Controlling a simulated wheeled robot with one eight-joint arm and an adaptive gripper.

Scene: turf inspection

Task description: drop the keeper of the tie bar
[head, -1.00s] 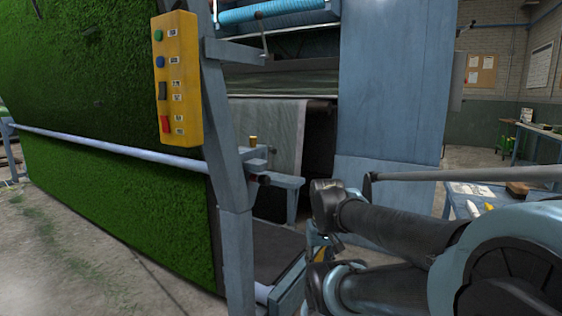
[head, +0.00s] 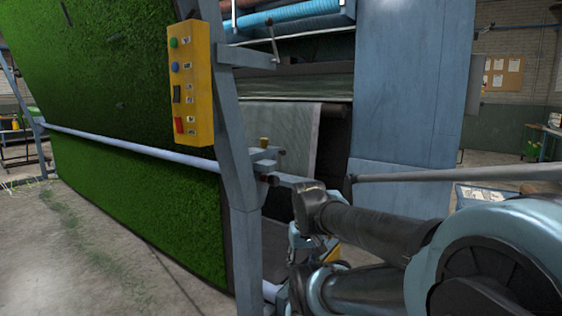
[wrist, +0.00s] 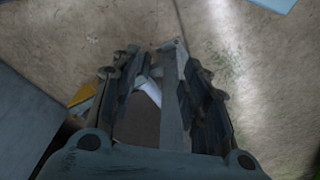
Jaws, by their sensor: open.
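The tie bar (head: 130,144) is a pale round rail running across the front of the green turf in the head view. Its right end meets the blue-grey post (head: 236,160). A small dark-ended fitting (head: 268,179) sits beside the post there; I cannot tell whether it is the keeper. My gripper (wrist: 150,62) is open in the wrist view, its dark fingers seen above concrete floor. A pale piece shows between the fingers, but I cannot tell what it is. In the head view my arm largely hides the gripper, low and right of the post.
A yellow button box (head: 191,84) hangs on the post, with a lever (head: 273,40) to its right. A small tan cup (head: 264,143) stands on a ledge behind the post. A large blue panel (head: 402,100) stands at right. Concrete floor (head: 75,240) is open at the left.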

